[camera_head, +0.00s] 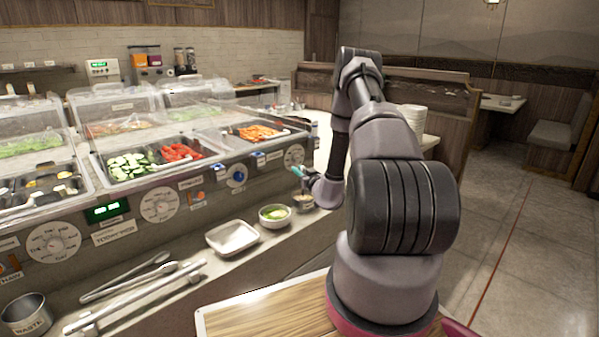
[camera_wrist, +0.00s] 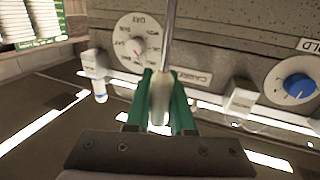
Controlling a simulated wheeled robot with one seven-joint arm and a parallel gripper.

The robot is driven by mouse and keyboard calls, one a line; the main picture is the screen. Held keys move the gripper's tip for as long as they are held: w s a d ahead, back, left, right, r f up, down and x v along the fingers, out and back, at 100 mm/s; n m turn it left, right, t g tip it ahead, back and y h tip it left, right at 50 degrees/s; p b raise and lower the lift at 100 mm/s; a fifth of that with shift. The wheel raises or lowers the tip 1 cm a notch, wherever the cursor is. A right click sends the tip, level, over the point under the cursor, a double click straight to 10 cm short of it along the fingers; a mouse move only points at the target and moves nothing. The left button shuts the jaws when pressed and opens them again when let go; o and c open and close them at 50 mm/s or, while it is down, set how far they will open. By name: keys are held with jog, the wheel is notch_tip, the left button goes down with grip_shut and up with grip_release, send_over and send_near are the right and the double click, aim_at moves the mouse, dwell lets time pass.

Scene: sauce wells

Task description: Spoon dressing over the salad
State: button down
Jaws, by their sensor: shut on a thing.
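My gripper (camera_wrist: 163,84) is shut on the pale handle (camera_wrist: 159,100) of a utensil in the wrist view. A thin metal shaft (camera_wrist: 169,38) runs up from this handle and out of the frame, so its far end is hidden. In the head view my gripper (camera_head: 299,173) is small, beside the counter front and above the ledge. A white bowl (camera_head: 275,224) with green salad (camera_head: 275,213) stands on the ledge, below and left of my gripper. A small cup (camera_head: 303,207) with pale contents stands just right of the bowl, below my gripper. I cannot tell whether it holds dressing.
An empty square metal tray (camera_head: 232,237) lies left of the bowl. Tongs (camera_head: 130,280) and a waste can (camera_head: 27,314) are farther left. The counter front (camera_head: 120,215) carries dials and knobs. Clear covers (camera_head: 110,104) hang over food wells. A wooden board (camera_head: 262,312) is at the front.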

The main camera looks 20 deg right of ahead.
notch_tip(320, 180, up, 7)
dwell(0.8)
jog(key=shift+f, duration=0.15)
